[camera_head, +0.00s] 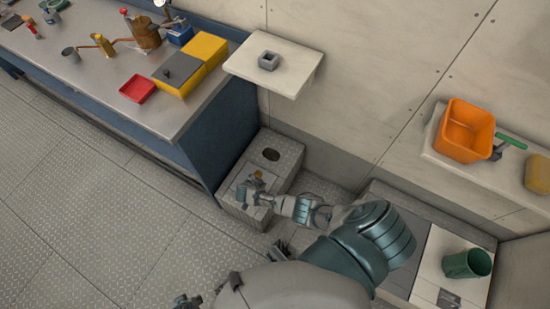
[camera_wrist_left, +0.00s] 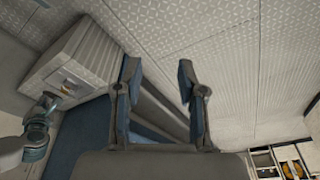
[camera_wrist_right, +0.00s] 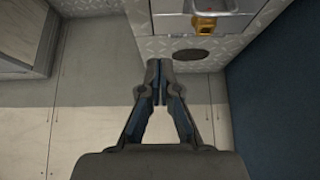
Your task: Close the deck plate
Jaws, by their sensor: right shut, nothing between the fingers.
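A low grey tread-topped box (camera_head: 287,150) stands on the floor beside the blue bench. Its top holds a pale plate (camera_head: 241,178) with a small yellow part (camera_head: 258,174), and a dark oval opening (camera_head: 271,154). The right wrist view shows the plate's grey handle (camera_wrist_right: 218,14), the yellow part (camera_wrist_right: 203,28) and the oval (camera_wrist_right: 190,55). I cannot tell whether the plate is fully seated. My right gripper (camera_head: 249,194) is at the box's near side, by the plate; its fingertips (camera_wrist_right: 158,77) are together and empty. My left gripper (camera_wrist_left: 158,75) is open and empty above the floor.
The bench (camera_head: 105,82) on the left carries a yellow box (camera_head: 205,62), a red tray (camera_head: 137,89) and metal cans. A wall shelf (camera_head: 290,55) overhangs behind the box. An orange bin (camera_head: 465,131) and green cup (camera_head: 468,264) are right. The left floor is clear.

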